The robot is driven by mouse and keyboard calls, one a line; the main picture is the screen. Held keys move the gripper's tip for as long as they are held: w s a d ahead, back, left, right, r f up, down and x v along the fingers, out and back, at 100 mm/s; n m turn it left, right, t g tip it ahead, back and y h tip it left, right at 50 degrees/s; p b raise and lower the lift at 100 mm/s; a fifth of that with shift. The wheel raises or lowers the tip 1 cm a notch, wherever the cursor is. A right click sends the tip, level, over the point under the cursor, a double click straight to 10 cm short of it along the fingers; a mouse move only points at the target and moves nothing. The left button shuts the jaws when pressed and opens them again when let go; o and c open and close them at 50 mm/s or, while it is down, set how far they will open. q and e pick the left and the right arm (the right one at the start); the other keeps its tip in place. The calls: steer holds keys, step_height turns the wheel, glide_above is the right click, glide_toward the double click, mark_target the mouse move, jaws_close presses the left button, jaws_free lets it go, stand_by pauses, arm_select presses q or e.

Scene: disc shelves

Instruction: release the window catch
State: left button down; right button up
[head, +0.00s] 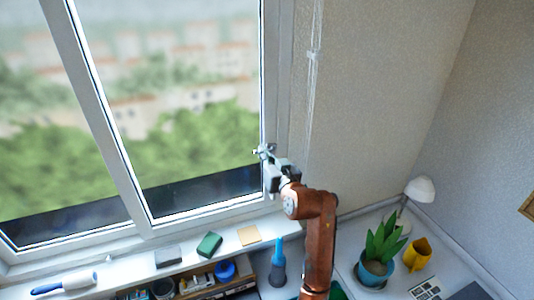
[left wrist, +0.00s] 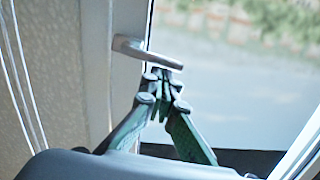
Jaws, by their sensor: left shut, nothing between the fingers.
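The window catch is a grey lever handle (left wrist: 146,52) on the light window frame in the left wrist view. It points out to the right across the edge of the glass. My left gripper (left wrist: 163,84) is shut and empty, its fingertips just below the lever's free end; I cannot tell if they touch it. In the head view my left gripper (head: 267,158) is at the right upright of the window (head: 185,100), and its fingers largely hide the catch there. My right gripper is not in view.
Below the window the sill (head: 135,262) holds a lint roller (head: 65,283), a green sponge (head: 209,244) and small blocks. A blue-handled brush (head: 278,262) stands near my arm.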

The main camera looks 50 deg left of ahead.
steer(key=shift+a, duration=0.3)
arm_select(q)
steer(key=s+d+r, duration=0.2)
steer(key=d+r, duration=0.2)
steer(key=d, duration=0.6)
steer(key=shift+s+d+r+p, duration=0.15)
steer(key=shift+s+d+p, duration=0.05)
steer(key=shift+d+p, duration=0.15)
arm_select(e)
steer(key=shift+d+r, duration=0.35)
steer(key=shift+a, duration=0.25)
